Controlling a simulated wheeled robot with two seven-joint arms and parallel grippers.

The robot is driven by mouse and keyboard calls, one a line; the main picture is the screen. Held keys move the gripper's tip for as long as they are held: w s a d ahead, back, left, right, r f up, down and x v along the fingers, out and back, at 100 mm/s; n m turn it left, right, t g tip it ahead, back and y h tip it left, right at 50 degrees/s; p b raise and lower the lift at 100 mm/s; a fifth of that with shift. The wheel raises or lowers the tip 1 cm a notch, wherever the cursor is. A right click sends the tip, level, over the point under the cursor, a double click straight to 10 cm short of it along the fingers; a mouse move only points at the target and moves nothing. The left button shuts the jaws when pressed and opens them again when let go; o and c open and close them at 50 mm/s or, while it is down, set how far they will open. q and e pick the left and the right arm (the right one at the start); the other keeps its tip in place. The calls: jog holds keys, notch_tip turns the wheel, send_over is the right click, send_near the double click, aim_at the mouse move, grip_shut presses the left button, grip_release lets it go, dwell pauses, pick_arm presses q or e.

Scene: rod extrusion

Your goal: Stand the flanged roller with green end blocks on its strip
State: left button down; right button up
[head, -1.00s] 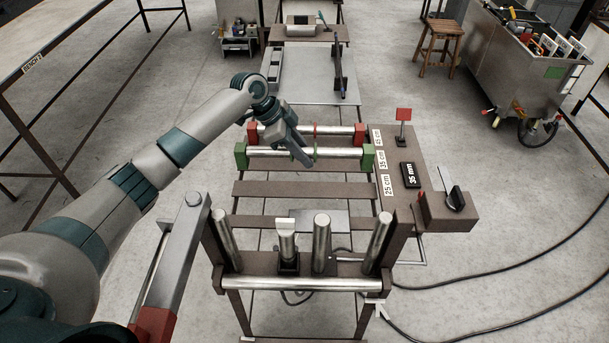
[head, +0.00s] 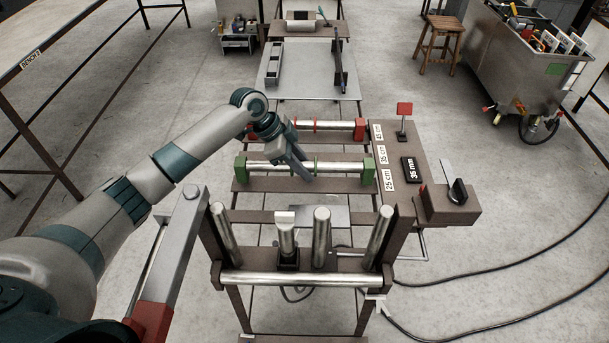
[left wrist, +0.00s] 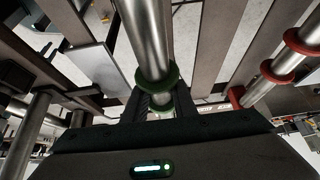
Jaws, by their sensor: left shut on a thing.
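The flanged roller with green end blocks is a steel tube (head: 339,167) with thin green flanges, a green block at its left end (head: 240,171) and another at its right end (head: 368,171). It lies level across the slatted frame, over or against a brown strip (head: 275,184); I cannot tell whether the blocks touch it. My left gripper (head: 303,173) is shut on the roller near its middle. In the left wrist view the fingers (left wrist: 160,108) straddle the tube (left wrist: 147,35) beside a green flange (left wrist: 158,80). My right gripper is not in view.
A roller with red end blocks (head: 343,126) lies just behind, close to the green one. Upright steel cylinders (head: 322,240) stand in front. A nearer strip (head: 260,215) is bare.

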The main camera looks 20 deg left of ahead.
pick_arm(q)
jog(key=shift+f+b, duration=0.5)
jog(key=shift+f, duration=0.5)
jog(key=c, duration=1.5)
grip_release()
jog(key=shift+f, duration=0.1)
jog(key=shift+o, duration=0.2)
